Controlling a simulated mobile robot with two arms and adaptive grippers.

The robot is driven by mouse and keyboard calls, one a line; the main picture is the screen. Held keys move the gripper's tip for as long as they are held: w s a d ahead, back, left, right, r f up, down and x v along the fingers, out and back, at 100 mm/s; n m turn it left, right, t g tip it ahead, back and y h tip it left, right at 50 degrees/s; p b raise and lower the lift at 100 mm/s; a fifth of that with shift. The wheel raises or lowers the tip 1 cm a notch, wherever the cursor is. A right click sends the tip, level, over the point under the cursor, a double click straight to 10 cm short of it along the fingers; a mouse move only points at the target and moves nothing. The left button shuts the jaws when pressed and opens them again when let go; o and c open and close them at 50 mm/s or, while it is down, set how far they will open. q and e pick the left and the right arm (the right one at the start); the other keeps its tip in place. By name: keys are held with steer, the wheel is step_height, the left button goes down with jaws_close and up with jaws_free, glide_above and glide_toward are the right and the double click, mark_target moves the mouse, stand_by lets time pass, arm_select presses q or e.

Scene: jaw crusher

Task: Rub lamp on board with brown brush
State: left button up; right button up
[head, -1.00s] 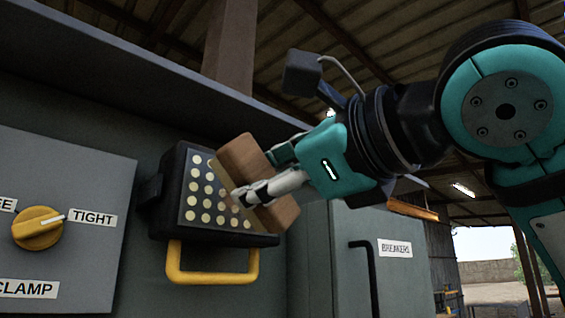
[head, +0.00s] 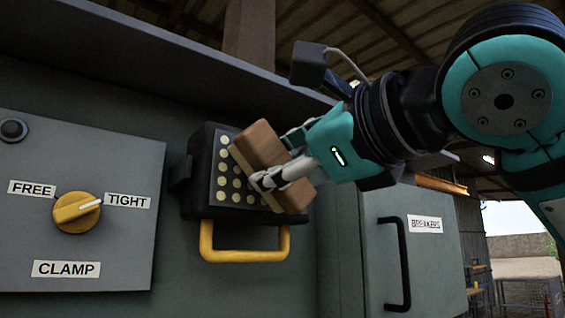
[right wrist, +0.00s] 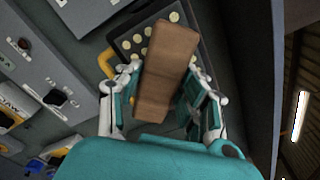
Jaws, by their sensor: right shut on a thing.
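The lamp (head: 204,180) is a black box with rows of pale round lights and a yellow handle below, mounted on the grey board (head: 130,215). It also shows in the right wrist view (right wrist: 133,40). My right gripper (head: 268,180) is shut on the brown brush (head: 270,150), a wooden block with a tan bristle edge. The brush (right wrist: 165,70) lies tilted across the right part of the lamp's face and hides some lights. The bristle side faces the lamp; I cannot tell if it touches. My left gripper is not in view.
A clamp panel with a yellow knob (head: 77,212) is left of the lamp, the knob pointing towards TIGHT. A grey breaker cabinet (head: 380,265) with a black handle stands on the right. A ledge (head: 150,75) runs above the lamp.

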steer(key=shift+x, duration=1.05)
steer(key=shift+d, duration=0.1)
